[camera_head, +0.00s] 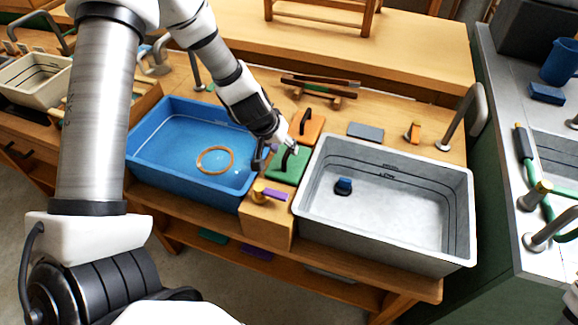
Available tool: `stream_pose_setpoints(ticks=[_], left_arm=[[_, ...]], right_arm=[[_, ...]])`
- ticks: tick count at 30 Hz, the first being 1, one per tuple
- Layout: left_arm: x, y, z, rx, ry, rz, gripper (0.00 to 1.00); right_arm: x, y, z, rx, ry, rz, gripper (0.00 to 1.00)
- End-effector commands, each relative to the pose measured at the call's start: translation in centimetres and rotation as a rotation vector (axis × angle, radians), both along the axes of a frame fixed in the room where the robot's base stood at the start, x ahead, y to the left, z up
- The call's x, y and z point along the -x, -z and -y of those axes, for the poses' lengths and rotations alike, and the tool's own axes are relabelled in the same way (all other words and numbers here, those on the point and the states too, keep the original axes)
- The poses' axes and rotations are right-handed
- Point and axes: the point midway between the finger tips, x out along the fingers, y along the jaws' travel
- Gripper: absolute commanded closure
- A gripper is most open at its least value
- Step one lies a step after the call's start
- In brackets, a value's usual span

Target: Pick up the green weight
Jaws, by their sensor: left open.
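The green weight (291,170) is a flat green block with a dark handle on top. It sits on the wooden strip between the blue basin (190,110) and the grey basin (455,178). My left gripper (274,157) is open right at the weight, its dark fingers pointing down by the handle. The fingers and wrist partly cover the weight's far left side. I cannot tell whether a finger touches the handle. My right gripper is not in view.
An orange weight (312,127) with a dark handle stands just behind the green one. A wooden block with a brass knob and purple piece (275,195) is in front. A wooden rack (325,93) lies behind. The basins' rims flank the strip closely.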

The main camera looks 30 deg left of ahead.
Motion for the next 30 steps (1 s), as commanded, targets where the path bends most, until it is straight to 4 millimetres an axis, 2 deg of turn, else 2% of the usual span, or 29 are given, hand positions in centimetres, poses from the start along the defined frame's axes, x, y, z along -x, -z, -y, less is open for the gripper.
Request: stream_pose_setpoints(ticks=[1, 3, 11, 12, 14, 15, 16, 26, 30], left_arm=[[-0.5, 1.9, 0.2, -0.003, 0.002, 0.000, 0.55], [-0.9, 2.8, 0.3, -0.001, 0.002, -0.001, 0.55], [-1.3, 2.7, 0.4, 0.000, -0.001, -0.001, 0.55], [-1.3, 2.7, 0.4, 0.000, -0.001, -0.001, 0.59], [-1.3, 2.7, 0.4, 0.000, -0.001, -0.001, 0.80], [-1.3, 2.7, 0.4, 0.000, -0.001, -0.001, 0.94], [-1.3, 2.7, 0.4, 0.000, -0.001, -0.001, 1.00], [-1.2, 2.6, 0.4, -0.001, 0.000, -0.001, 1.00], [-1.3, 1.0, 0.4, 0.000, 0.001, 0.000, 1.00]], right_arm=[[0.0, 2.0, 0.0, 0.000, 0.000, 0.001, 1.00], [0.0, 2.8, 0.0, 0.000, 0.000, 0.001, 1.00], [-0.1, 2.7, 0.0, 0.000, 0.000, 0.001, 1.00], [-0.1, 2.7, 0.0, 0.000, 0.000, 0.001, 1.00], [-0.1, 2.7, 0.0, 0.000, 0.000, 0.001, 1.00], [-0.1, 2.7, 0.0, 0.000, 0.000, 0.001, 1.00], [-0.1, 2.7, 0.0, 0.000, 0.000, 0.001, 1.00], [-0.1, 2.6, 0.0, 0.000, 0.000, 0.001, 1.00], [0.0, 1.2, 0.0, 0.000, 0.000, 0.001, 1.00]])
